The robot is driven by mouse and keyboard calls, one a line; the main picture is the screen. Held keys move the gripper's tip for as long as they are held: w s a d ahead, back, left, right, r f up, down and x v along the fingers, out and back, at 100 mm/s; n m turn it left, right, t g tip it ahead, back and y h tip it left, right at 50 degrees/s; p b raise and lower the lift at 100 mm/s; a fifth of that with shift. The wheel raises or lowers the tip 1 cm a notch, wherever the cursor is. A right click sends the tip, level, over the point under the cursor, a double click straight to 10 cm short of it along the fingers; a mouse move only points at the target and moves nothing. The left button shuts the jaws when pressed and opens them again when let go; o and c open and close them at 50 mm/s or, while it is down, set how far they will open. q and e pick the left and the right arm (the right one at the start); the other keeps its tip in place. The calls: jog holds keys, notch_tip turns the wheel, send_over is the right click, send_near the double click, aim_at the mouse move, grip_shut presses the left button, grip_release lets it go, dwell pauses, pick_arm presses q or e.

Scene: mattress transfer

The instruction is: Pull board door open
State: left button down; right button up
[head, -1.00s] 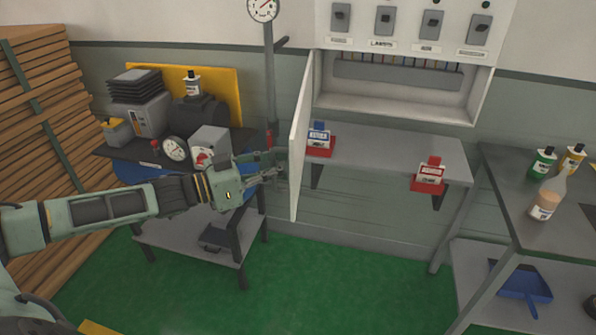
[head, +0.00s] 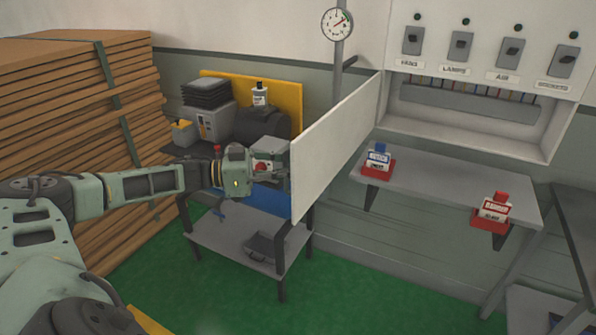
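The board door (head: 338,145) is a white panel standing open at the left side of the white switch board (head: 560,104). It swings out from the wall toward me, and its broad face on the board side shows. My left gripper (head: 276,172) is at the door's near free edge, on its left side. The fingertips are small and partly lost against the grey box and the door, so I cannot tell whether they grip or only touch it. My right gripper is not in view.
A wall shelf (head: 440,195) under the board carries a blue-and-white tag block (head: 377,160) and a red-and-white one (head: 494,209). A cart (head: 225,245) with equipment stands behind my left gripper. Stacked planks (head: 60,85) are at left. Green floor is clear below the door.

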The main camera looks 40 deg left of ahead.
pick_arm(q)
jog(key=shift+s+d+f, duration=0.2)
jog(key=shift+s+f, duration=0.05)
jog(key=shift+f, duration=0.2)
jog(key=c, duration=2)
grip_release()
jog(key=shift+s+a+r, duration=0.2)
jog(key=shift+s+r, duration=0.05)
jog(key=shift+s, duration=0.1)
jog(key=shift+o, duration=0.8)
jog(key=shift+r, duration=0.15)
jog(key=shift+w, duration=0.1)
jog(key=shift+a, duration=0.1)
jog(key=v, duration=1.2)
